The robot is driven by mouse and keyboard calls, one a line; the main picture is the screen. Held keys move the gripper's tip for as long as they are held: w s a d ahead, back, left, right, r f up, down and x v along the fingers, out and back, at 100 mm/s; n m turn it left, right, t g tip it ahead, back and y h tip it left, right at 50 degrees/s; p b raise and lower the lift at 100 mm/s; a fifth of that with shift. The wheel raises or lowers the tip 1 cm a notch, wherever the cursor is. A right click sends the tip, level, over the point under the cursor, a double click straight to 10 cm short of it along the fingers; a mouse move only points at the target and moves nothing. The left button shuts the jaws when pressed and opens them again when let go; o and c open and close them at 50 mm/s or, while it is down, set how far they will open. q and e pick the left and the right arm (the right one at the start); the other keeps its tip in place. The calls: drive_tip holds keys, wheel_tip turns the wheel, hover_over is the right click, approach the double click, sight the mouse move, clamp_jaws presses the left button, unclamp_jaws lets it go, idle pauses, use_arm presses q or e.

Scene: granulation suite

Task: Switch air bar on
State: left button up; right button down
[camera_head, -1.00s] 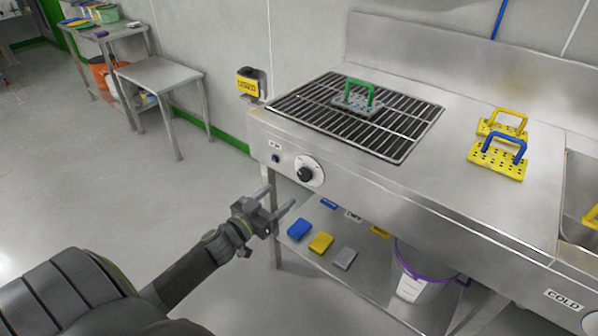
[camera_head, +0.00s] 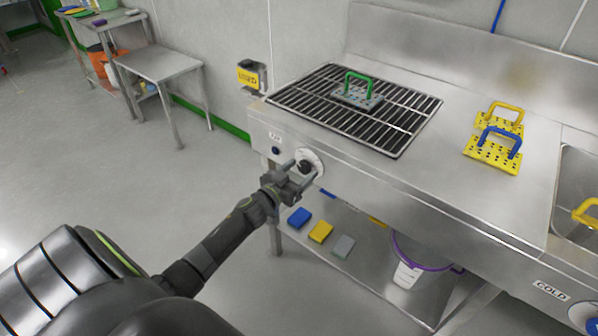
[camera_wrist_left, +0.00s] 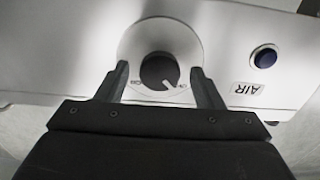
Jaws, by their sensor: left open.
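The air bar control is a black knob on a round pale dial plate (camera_head: 315,158) on the front of the steel counter. In the left wrist view the black knob (camera_wrist_left: 159,71) has a white pointer mark towards its lower right. A dark blue button (camera_wrist_left: 265,57) and an "AIR" label (camera_wrist_left: 246,89) are beside it; the label also shows in the head view (camera_head: 275,136). My left gripper (camera_head: 300,172) is open at the dial, its fingers on either side of the knob in the wrist view. I cannot tell whether they touch it. My right gripper is not in view.
A black grate (camera_head: 400,125) in the counter top holds a green-handled block (camera_head: 358,97). Yellow perforated plates with handles (camera_head: 492,153) stand to its right, near a sink (camera_head: 575,190).

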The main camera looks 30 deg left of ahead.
use_arm(q)
drive_tip(key=shift+c, duration=0.4)
drive_tip(key=c, duration=0.9)
drive_tip(key=shift+m, duration=0.4)
drive_tip(key=m, duration=0.3)
drive_tip(key=shift+m, duration=0.3)
drive_tip(key=m, duration=0.4)
drive_tip(key=shift+m, duration=0.3)
drive_tip(key=m, duration=0.4)
drive_tip(key=shift+m+b, duration=0.3)
drive_tip(key=shift+b, duration=0.1)
drive_tip(key=shift+f+m, duration=0.1)
drive_tip(key=shift+m, duration=2.1)
drive_tip(key=shift+b, duration=0.3)
